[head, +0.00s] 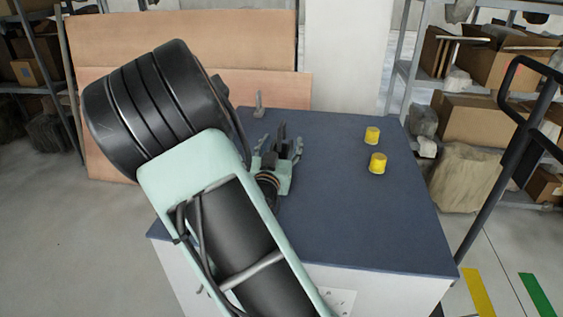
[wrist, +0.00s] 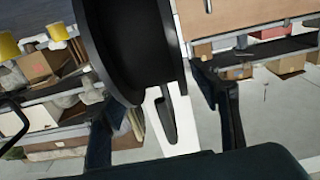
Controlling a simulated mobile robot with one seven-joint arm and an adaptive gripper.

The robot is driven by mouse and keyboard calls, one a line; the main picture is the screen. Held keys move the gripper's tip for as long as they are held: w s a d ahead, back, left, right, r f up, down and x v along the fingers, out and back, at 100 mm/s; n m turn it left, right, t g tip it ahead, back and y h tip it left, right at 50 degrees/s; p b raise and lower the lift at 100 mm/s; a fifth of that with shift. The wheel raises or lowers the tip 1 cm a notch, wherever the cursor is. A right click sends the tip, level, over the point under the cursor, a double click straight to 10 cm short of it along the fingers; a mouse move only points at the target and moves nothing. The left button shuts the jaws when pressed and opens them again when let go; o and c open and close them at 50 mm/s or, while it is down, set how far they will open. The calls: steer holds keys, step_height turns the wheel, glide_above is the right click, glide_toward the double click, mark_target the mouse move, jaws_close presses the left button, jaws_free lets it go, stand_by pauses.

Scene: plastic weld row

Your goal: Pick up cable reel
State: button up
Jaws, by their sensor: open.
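A black cable reel (wrist: 117,45) with a round flange fills the upper middle of the wrist view. It lies between the fingers of my gripper (wrist: 155,88), with a visible gap to the right finger. Whether the left finger touches it cannot be told. In the head view my gripper (head: 284,147) is open over the back left of the blue table (head: 345,215). A dark upright shape between its fingers there may be the reel, but it is small and partly hidden by my arm.
Two yellow cylinders (head: 377,163) (head: 372,135) stand on the table to the right of my gripper. A small grey bracket (head: 259,104) stands at its back left edge. Shelves with boxes (head: 480,115) and a dark rail (head: 497,160) are on the right. The table's front right is clear.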

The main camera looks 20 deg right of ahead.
steer(key=shift+c, duration=0.7)
jaws_close()
steer(key=shift+r, duration=0.15)
